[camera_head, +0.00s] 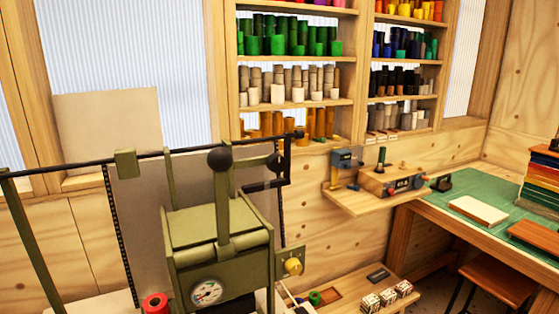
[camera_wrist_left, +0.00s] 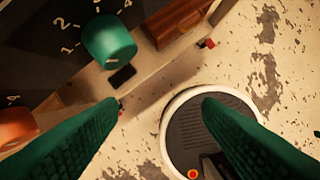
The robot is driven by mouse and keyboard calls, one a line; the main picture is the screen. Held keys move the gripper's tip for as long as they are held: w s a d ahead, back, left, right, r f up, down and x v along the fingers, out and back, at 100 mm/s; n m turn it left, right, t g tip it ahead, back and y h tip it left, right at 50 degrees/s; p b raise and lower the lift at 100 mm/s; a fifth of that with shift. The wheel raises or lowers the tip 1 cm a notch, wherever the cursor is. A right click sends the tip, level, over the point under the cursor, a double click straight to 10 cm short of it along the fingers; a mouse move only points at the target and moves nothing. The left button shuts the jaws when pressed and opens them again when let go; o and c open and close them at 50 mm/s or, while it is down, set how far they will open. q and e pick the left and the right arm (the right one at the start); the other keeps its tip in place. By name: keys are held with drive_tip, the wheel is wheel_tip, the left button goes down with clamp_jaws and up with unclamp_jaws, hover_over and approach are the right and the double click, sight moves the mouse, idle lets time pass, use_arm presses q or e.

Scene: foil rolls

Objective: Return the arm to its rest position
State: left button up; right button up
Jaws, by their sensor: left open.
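My left gripper (camera_wrist_left: 160,106) shows in the left wrist view as two dark green textured fingers, spread apart with nothing between them. Neither gripper shows in the head view, and my right gripper is in no view. Foil rolls in many colours stand on the wall shelves (camera_head: 295,102) in the head view. A red roll (camera_head: 156,304) sits at the bottom left, beside the olive-green press (camera_head: 220,235) with its round gauge (camera_head: 206,291).
A round dark disc (camera_wrist_left: 190,140) with a pale rim lies below. A green-topped workbench (camera_head: 450,215) stands at right in the head view.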

use_arm(q)
drive_tip(key=s+a+f+b, duration=0.1)
drive_tip(key=s+f, duration=0.5)
drive_tip(key=f, duration=0.3)
drive_tip(key=s+a+f+g+b, duration=0.1)
drive_tip(key=s+f+b, duration=0.1)
drive_tip(key=s+f, duration=0.4)
drive_tip(key=s+a+f+b, duration=0.1)
drive_tip(key=s+f, duration=0.5)
drive_tip(key=f, duration=0.6)
drive_tip(key=shift+a+g+b, duration=0.15)
drive_tip(key=shift+g+b, duration=0.15)
drive_tip(key=shift+b, duration=0.3)
